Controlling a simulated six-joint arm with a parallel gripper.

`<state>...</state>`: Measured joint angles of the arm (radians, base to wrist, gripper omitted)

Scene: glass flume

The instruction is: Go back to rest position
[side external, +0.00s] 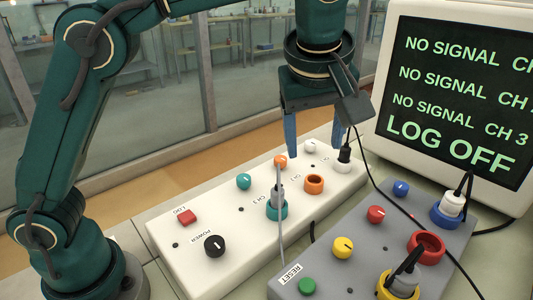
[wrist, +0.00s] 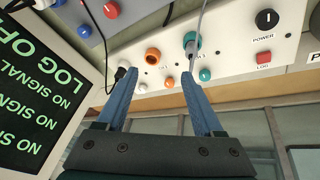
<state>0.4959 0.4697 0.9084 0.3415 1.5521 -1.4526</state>
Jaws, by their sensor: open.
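My gripper (side external: 315,150) is open and empty, pointing down above the back part of the white panel (side external: 190,265). Its two blue fingers are apart, with nothing between them. In the wrist view the open gripper (wrist: 158,76) shows both fingers in front of the white panel (wrist: 225,60). A grey plug (side external: 278,192) stands in the teal CH 3 socket (side external: 277,212), with its cable rising beside the gripper. The orange socket (side external: 314,185) is empty. A black plug (side external: 344,152) stands at the panel's far end, just right of the fingers in the side view.
A grey panel (side external: 330,285) has a white plug (side external: 453,203) in its blue socket, a plug in its yellow socket (side external: 398,288), and an empty red socket (side external: 426,247). A monitor (side external: 455,90) reads NO SIGNAL and LOG OFF. Loose black cables cross nearby. Glass stands behind.

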